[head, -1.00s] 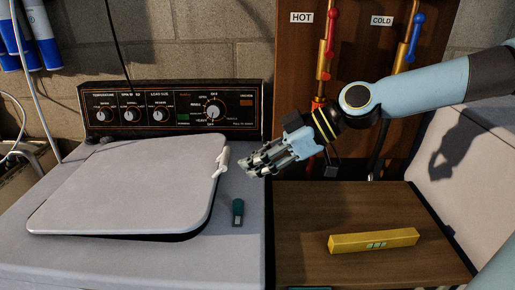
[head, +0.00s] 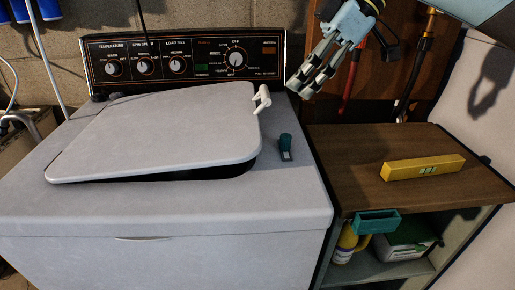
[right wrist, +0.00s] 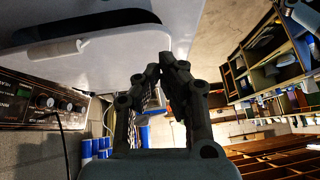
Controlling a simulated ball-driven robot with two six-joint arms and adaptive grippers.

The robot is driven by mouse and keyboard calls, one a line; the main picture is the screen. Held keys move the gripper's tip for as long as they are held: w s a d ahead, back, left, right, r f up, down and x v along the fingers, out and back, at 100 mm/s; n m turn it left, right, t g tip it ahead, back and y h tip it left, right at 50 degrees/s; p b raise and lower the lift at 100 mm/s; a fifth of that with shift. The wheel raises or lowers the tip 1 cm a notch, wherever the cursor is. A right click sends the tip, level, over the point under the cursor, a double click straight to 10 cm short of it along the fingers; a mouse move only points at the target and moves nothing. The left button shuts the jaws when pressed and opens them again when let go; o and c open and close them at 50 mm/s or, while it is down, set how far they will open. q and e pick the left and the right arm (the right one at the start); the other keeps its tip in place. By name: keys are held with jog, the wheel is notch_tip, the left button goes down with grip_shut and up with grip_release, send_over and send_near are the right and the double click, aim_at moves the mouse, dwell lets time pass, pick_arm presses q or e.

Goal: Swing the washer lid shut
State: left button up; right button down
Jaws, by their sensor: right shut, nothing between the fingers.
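The washer lid (head: 160,130) lies low over the washer top (head: 110,215), slightly tilted. A dark gap shows under its front and right edges. A white handle or latch piece (head: 262,100) sits at its right edge. My right gripper (head: 298,91) is shut and empty, to the right of the lid and above the back right of the washer, apart from the lid. In the right wrist view, its fingertips (right wrist: 166,60) meet, and the lid (right wrist: 115,45) with the white piece (right wrist: 55,48) shows at upper left. My left gripper is out of view.
The control panel (head: 185,62) stands behind the lid. A small teal and grey object (head: 285,147) lies on the washer right of the lid. A yellow bar (head: 424,168) lies on the wooden cabinet top (head: 350,150). Pipes (head: 415,65) rise behind the cabinet.

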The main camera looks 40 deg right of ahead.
jog(key=shift+t, duration=0.7)
jog(key=w+a+f, duration=0.1)
jog(key=w, duration=0.1)
jog(key=w+a+f, duration=0.2)
jog(key=w+a+f+b, duration=0.1)
jog(key=w+a, duration=0.1)
jog(key=shift+a+f, duration=0.2)
jog(key=shift+f, duration=0.05)
jog(key=f, duration=0.3)
jog(key=shift+s+d+f, duration=0.1)
jog(key=shift+d+f, duration=0.1)
jog(key=shift+f, duration=0.4)
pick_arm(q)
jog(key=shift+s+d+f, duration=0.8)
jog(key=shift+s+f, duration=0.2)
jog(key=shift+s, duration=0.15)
